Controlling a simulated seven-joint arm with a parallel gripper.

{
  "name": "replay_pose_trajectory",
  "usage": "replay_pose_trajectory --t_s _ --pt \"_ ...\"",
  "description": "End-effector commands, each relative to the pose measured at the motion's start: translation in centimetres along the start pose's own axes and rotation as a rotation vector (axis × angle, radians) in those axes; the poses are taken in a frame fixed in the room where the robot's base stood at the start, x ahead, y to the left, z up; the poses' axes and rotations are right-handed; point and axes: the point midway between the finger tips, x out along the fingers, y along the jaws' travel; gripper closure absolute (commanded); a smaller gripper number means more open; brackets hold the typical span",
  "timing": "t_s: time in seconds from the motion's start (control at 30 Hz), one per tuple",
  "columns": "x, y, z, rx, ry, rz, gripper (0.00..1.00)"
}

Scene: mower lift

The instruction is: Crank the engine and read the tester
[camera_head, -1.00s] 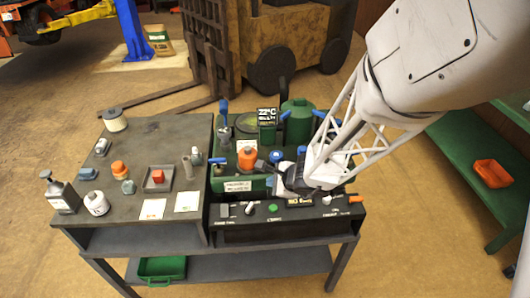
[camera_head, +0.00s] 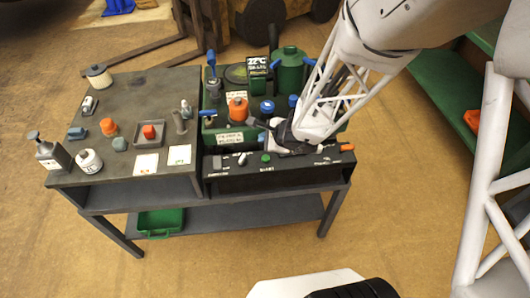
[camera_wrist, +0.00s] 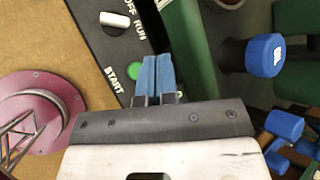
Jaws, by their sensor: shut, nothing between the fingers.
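My gripper (camera_head: 263,138) is over the black control panel (camera_head: 225,176) at the front of the green engine bench. Its blue fingers are shut and empty in the wrist view (camera_wrist: 153,78). The green START button (camera_wrist: 132,72) is just beside the fingertips; contact cannot be told. The button also shows in the head view (camera_head: 265,157). A white knob (camera_wrist: 113,20) stands by the OFF and RUN labels. A dark display reading 22°C (camera_head: 257,68) stands behind the gripper; its smaller lines are unclear. My gripper covers part of the panel's right half.
Blue-capped parts (camera_wrist: 264,55) and an orange cap (camera_head: 238,108) stand close to my gripper. A green canister (camera_head: 289,70) is behind. The grey table (camera_head: 130,90) at left holds bottles and small parts. An orange handle (camera_head: 347,147) is at the panel's right end.

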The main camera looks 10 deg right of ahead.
Motion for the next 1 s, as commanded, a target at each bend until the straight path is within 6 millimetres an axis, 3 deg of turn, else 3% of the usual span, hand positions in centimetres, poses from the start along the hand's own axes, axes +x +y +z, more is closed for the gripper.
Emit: replay_pose_trajectory --t_s 0.5,1.0 --pt "3.5 2.6 -2.6 0.0 0.001 0.001 1.0" --pt "4.3 3.2 -3.2 -0.001 0.001 0.001 1.0"
